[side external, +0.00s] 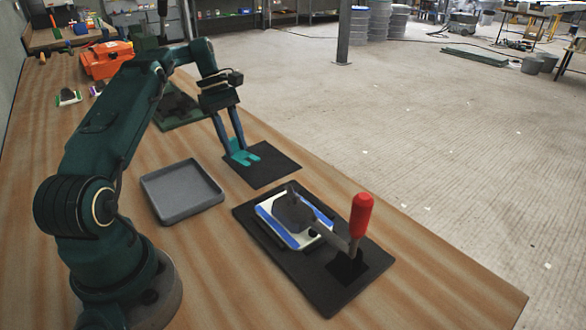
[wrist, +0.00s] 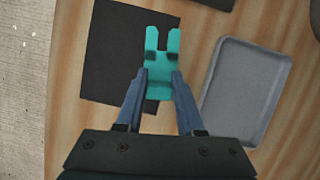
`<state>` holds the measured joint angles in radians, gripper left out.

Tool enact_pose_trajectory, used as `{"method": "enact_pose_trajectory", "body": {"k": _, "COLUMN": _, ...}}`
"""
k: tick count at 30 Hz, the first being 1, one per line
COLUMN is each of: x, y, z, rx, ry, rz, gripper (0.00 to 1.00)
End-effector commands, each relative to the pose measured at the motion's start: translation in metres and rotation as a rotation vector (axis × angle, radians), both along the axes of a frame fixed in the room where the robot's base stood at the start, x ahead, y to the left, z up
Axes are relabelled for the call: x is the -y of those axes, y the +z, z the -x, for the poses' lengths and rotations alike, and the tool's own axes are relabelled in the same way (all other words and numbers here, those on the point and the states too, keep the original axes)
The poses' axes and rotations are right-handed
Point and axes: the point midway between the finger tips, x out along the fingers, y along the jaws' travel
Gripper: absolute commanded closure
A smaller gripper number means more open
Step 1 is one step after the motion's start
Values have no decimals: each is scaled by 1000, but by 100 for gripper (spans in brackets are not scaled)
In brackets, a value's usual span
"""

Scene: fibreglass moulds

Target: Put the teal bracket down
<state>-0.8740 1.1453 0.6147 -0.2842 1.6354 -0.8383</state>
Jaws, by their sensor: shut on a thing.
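The teal bracket (side external: 243,157) is a small flat piece with two prongs. In the wrist view the teal bracket (wrist: 160,66) sits between my fingertips, its prongs pointing away from me. My gripper (side external: 238,146) is shut on it, and the fingers of my gripper (wrist: 160,78) touch both its sides. The bracket is over a black square mat (side external: 280,166), near its left edge in the side view. In the wrist view it overlaps the right part of the black mat (wrist: 108,60). I cannot tell whether the bracket touches the mat.
An empty grey tray (side external: 181,192) lies left of the mat; it also shows in the wrist view (wrist: 245,90). A red-handled clamp (side external: 361,215) stands on a dark board (side external: 312,285) with a blue-and-white mould (side external: 272,218). An orange toolbox (side external: 107,60) is at the back left.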

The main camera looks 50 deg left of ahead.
Motion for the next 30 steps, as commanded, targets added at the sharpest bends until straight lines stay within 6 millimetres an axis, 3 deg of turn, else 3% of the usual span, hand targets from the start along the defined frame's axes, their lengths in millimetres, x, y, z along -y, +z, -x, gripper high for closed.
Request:
{"method": "enact_pose_trajectory", "body": {"k": 8, "x": -6, "y": -2, "z": -19, "rx": -6, "ry": 468, "rz": -15, "gripper": 100}}
{"method": "enact_pose_trajectory", "body": {"k": 16, "x": -2, "y": 20, "z": -34, "rx": -15, "ry": 959, "rz": -31, "gripper": 100}}
{"method": "enact_pose_trajectory", "body": {"k": 23, "x": 8, "y": 41, "z": -35, "rx": -29, "ry": 1026, "rz": -44, "gripper": 100}}
{"method": "enact_pose_trajectory", "body": {"k": 30, "x": 9, "y": 10, "z": -34, "rx": -40, "ry": 1022, "rz": -46, "gripper": 100}}
